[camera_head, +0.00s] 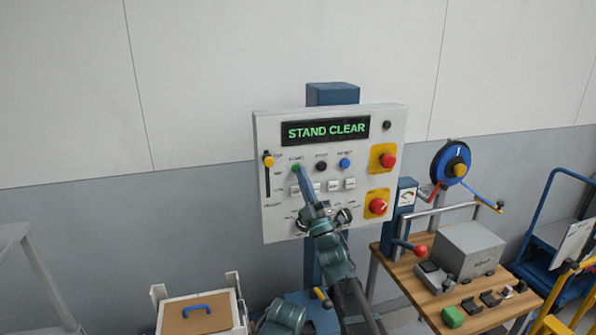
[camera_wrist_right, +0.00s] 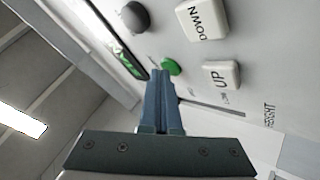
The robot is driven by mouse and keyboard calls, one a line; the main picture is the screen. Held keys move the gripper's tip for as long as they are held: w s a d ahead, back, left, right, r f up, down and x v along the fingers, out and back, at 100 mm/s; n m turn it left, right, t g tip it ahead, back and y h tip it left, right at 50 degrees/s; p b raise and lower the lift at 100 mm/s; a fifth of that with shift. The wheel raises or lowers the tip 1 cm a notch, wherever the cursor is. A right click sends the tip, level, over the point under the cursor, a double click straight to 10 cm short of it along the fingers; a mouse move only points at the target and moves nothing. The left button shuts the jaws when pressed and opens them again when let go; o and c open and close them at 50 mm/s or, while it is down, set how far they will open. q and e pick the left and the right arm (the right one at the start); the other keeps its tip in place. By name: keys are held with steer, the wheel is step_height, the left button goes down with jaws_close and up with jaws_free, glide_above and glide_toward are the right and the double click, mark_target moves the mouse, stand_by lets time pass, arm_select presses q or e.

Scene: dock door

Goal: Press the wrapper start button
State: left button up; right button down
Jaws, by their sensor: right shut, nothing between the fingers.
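The control panel (camera_head: 280,220) is a pale upright board on a blue post, with a lit display (camera_head: 327,130) reading "STAND CLEAR". The green start button (camera_head: 295,167) is at the upper left of the panel, partly hidden by my right gripper (camera_head: 299,172) in the head view. In the right wrist view the green button (camera_wrist_right: 172,67) lies just beyond the tips of my right gripper (camera_wrist_right: 161,72). The fingers are shut and empty. The tips are at or very close to the button; I cannot tell whether they touch. My left gripper is not in view.
A black button (camera_head: 321,166) and a blue button (camera_head: 345,163) sit right of the green one. Two red knobs on yellow plates, the upper one (camera_head: 388,160), are farther right. A slider (camera_head: 268,161) is at left. A wooden bench (camera_head: 405,283) stands at lower right.

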steer(key=shift+s+d, duration=0.3)
steer(key=shift+s, duration=0.55)
